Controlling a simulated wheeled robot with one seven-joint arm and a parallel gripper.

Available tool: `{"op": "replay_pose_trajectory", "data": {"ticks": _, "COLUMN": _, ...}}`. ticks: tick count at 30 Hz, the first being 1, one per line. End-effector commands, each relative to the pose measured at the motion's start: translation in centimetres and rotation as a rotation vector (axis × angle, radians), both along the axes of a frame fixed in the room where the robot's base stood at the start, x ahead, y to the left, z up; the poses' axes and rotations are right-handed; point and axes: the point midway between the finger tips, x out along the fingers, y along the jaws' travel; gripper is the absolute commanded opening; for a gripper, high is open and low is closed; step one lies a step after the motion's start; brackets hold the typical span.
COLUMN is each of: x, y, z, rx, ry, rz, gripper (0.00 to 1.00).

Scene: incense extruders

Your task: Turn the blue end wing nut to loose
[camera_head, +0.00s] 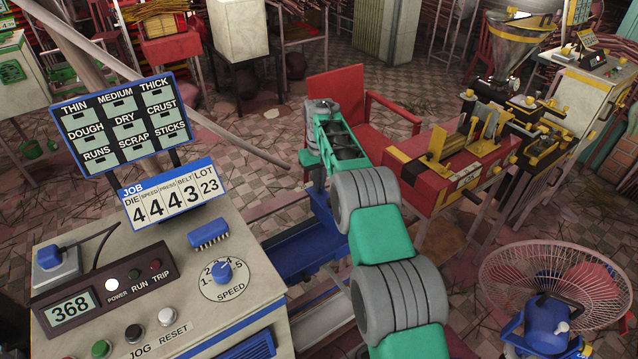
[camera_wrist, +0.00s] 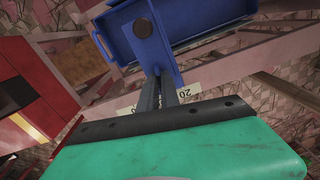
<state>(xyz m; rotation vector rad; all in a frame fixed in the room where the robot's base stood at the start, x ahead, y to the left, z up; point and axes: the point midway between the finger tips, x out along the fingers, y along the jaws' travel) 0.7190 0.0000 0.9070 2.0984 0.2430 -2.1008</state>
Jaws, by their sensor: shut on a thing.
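In the wrist view, my gripper (camera_wrist: 168,84) has its two dark fingers close together, with the tips at the lower end of a blue end bracket (camera_wrist: 152,52). The bracket carries a dark round bolt head and joins a blue tray (camera_wrist: 215,22). The fingers are shut on a small part at this blue end. I take it for the wing nut, but the fingers and bracket hide it, so its shape and turn cannot be told. A pale scale strip marked 20 (camera_wrist: 184,91) lies just behind the fingers. In the head view, my arm hides the fingers.
In the head view, a blue trough (camera_head: 300,246) lies left of my arm. A control cabinet (camera_head: 165,270) stands at the left front. A red machine (camera_head: 455,165) stands to the right, and a caged fan (camera_head: 548,285) at the front right. A red chair (camera_head: 340,95) stands behind.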

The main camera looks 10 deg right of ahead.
Motion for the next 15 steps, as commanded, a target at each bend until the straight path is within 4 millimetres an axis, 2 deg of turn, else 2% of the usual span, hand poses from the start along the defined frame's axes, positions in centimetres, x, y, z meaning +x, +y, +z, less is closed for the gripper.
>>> {"op": "replay_pose_trajectory", "data": {"ticks": 15, "x": 0.19, "y": 0.08, "z": 0.27, "rx": -0.001, "ry": -0.008, "rz": 0.491, "gripper": 0.0}}
